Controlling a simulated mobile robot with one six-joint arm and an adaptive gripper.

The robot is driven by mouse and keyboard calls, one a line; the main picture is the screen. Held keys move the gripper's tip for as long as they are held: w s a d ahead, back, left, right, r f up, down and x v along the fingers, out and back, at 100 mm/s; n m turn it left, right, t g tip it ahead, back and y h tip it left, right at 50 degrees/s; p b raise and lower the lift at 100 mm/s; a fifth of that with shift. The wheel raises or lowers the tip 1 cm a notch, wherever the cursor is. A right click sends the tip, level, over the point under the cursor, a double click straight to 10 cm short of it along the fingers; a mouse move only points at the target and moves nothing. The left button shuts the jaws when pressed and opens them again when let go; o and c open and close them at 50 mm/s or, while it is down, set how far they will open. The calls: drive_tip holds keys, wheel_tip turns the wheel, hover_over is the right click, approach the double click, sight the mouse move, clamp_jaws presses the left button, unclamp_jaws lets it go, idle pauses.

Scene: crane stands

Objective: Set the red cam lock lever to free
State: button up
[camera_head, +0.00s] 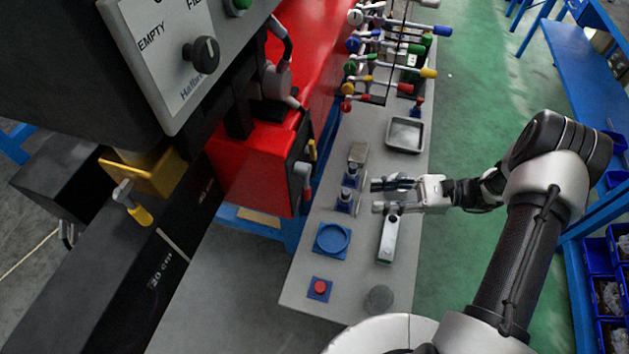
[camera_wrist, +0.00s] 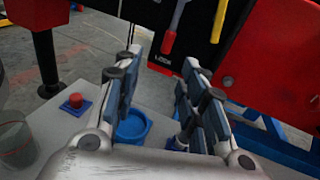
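A lever with a grey shank and red tip (camera_head: 307,193) hangs on the side of the red machine, left of my gripper (camera_head: 376,196). I take it as the red cam lock lever. In the wrist view a red end (camera_wrist: 168,42) shows above a LOCK label on a black plate, beside a yellow handle (camera_wrist: 178,20); its upper part is cut off or hidden. My gripper is open, its two fingers apart with nothing seen between them. It is over the bench, clear of the lever. The wrist view shows the fingers (camera_wrist: 160,75) below the plate.
The grey bench (camera_head: 300,270) carries a blue dish (camera_head: 332,240), a red button on a blue base (camera_head: 319,288) and a grey tray (camera_head: 405,134). Small blue-and-metal parts (camera_head: 346,198) stand between gripper and machine. Several coloured handles (camera_head: 368,80) crowd the far end.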

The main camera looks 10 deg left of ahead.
wheel_tip(320, 180, down, 2)
drive_tip(key=m+y, duration=0.1)
drive_tip(key=t+b, duration=0.1)
approach(306, 184)
drive_tip(key=a+f, duration=0.5)
drive_tip(key=a, duration=0.3)
drive_tip(key=shift+w+a+f+m, duration=0.1)
drive_tip(key=shift+a+m, duration=0.15)
drive_tip(key=shift+m, duration=0.05)
clamp_jaws()
idle(0.3)
